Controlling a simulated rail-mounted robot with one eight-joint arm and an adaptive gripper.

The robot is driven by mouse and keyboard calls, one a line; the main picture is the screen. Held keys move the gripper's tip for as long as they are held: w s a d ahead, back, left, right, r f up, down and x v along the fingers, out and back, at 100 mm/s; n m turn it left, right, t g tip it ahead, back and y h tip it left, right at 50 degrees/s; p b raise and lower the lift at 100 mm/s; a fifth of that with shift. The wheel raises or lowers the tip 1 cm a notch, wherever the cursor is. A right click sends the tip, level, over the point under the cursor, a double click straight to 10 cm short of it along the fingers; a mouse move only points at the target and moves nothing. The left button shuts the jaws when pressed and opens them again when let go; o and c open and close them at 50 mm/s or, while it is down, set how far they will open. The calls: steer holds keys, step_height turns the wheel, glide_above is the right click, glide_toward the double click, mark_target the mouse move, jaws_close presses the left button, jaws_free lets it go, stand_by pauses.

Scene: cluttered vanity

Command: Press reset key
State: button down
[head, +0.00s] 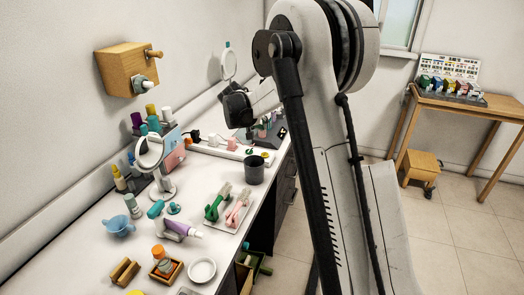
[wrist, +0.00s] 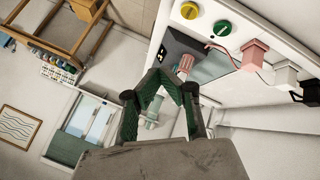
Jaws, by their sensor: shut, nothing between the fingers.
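A white power strip (wrist: 228,50) lies along the wall side of the counter and also shows in the head view (head: 217,151). It carries a round yellow button (wrist: 190,11) and a round green button (wrist: 222,28) near one end. No label is legible, so I cannot tell which one is the reset key. My gripper (wrist: 168,76) has its green fingers brought together, empty, near a dark organizer beside the strip. Both buttons appear beyond the fingertips, up and to the right in the wrist view, apart from them. In the head view my arm hides the fingers.
A pink plug (wrist: 252,54), a white plug (wrist: 286,74) and a black plug (wrist: 309,92) sit in the strip. The dark organizer (wrist: 176,44) holds a pink-topped item (wrist: 185,64). A black cup (head: 254,170) and a round mirror (head: 150,153) stand on the crowded counter.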

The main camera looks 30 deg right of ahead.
steer(key=h+p, duration=0.1)
glide_above(264, 154)
step_height(264, 154, down, 5)
steer(key=shift+s+r, duration=0.1)
steer(key=shift+r, duration=0.1)
steer(key=shift+f, duration=0.2)
step_height(264, 154, down, 8)
steer(key=b, duration=0.4)
steer(key=shift+f, duration=0.2)
steer(key=shift+f, duration=0.2)
stand_by(1.2)
steer(key=shift+f+b, duration=0.25)
steer(key=shift+b, duration=0.4)
steer(key=shift+f, duration=0.1)
